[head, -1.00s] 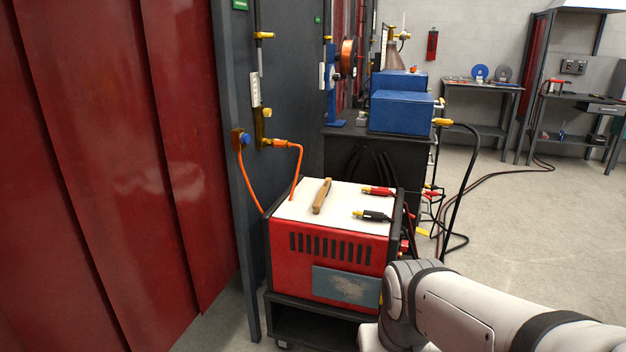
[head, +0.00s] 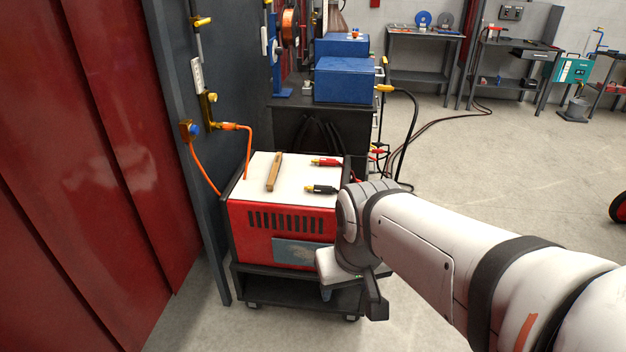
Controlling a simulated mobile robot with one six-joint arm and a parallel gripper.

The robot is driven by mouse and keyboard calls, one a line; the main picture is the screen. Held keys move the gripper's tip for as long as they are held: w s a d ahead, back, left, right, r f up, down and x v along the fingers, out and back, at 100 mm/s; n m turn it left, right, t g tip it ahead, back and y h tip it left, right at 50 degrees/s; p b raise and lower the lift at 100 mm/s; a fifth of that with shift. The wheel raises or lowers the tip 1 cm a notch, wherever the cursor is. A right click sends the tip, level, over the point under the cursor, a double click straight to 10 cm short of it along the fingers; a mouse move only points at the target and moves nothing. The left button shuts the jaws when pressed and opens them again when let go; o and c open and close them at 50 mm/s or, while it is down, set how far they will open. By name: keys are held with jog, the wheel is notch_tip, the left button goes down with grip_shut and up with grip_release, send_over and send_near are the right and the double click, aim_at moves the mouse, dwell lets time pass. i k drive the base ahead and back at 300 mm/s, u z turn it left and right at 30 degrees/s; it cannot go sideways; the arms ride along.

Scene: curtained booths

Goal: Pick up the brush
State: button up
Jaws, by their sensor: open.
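The brush (head: 274,172), a narrow wooden-handled piece, lies on the white top of a red welding machine (head: 275,222). Its bristles are too small to make out. My gripper (head: 352,300) is open and low in front of the machine's right front corner, below the level of its top. It points downward, apart from the brush, with nothing seen between its fingers. My wrist hides part of the machine's right side.
A red-tipped connector (head: 326,162) and a black connector (head: 321,189) lie right of the brush. An orange hose (head: 248,150) runs at the left edge. Red curtains (head: 80,150) stand left. Blue boxes (head: 345,80) stand behind.

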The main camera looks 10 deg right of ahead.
aim_at(276, 166)
jog(key=k, duration=0.5)
jog(key=u, duration=0.6)
jog(key=i, duration=1.75)
jog(key=z, duration=0.75)
jog(key=i, duration=0.7)
jog(key=z, duration=0.6)
